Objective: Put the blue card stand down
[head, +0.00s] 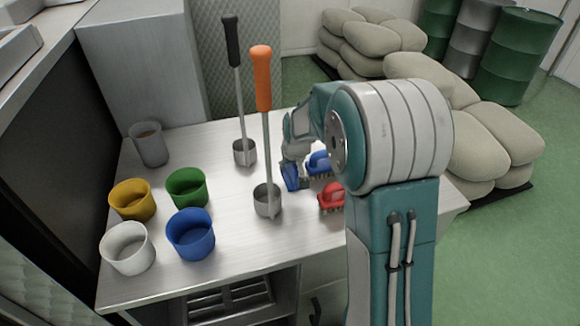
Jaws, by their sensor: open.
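A small blue piece (291,177) shows at the lower end of my gripper (299,178), low over the metal table (240,240) or on it. It may be the blue card stand, but it is too small and covered to tell. My gripper is open and points down. Its fingers are partly hidden, and I cannot tell whether they touch the blue piece. A blue brush (319,162) lies just right of my gripper, and my arm covers part of the view there.
A red brush (331,197) lies nearer the front. Two upright ladles, one orange-handled (262,78) and one black-handled (232,42), stand left of my gripper. Yellow (132,201), green (187,188), white (128,249) and blue (191,235) cups and a grey cup (149,145) fill the left side. The front middle is clear.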

